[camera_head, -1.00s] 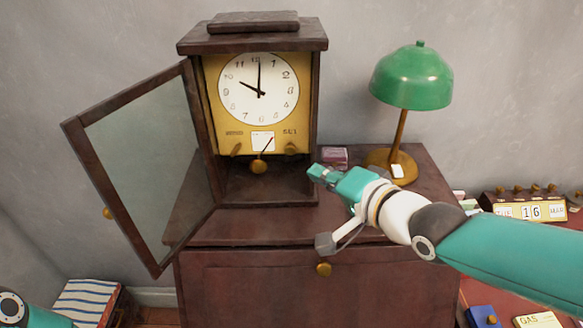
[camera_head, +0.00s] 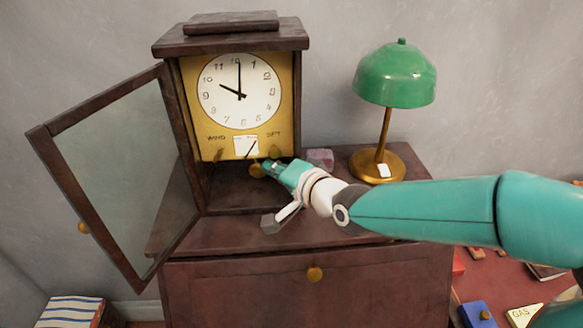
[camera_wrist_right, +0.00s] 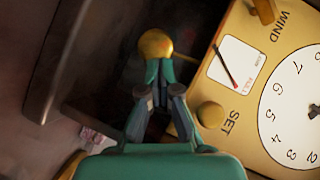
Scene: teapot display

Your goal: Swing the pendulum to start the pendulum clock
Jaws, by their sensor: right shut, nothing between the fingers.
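The pendulum clock (camera_head: 187,120) stands on the brown cabinet with its glass door (camera_head: 125,165) swung open to the left. Its white dial (camera_head: 239,90) reads about ten o'clock. The round brass pendulum bob (camera_head: 257,170) hangs below the yellow face plate. My right gripper (camera_head: 268,166) reaches into the clock's open front from the right, fingertips at the bob. In the right wrist view the shut fingers (camera_wrist_right: 160,73) point at the bob (camera_wrist_right: 155,44) and look to be against it; the bob is not between them. My left gripper is out of view.
A green lamp (camera_head: 397,75) stands right of the clock, with a small purple box (camera_head: 320,158) between them. The open door takes up the left side. A brass knob (camera_wrist_right: 211,114) beside SET is close to my right fingers in the wrist view.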

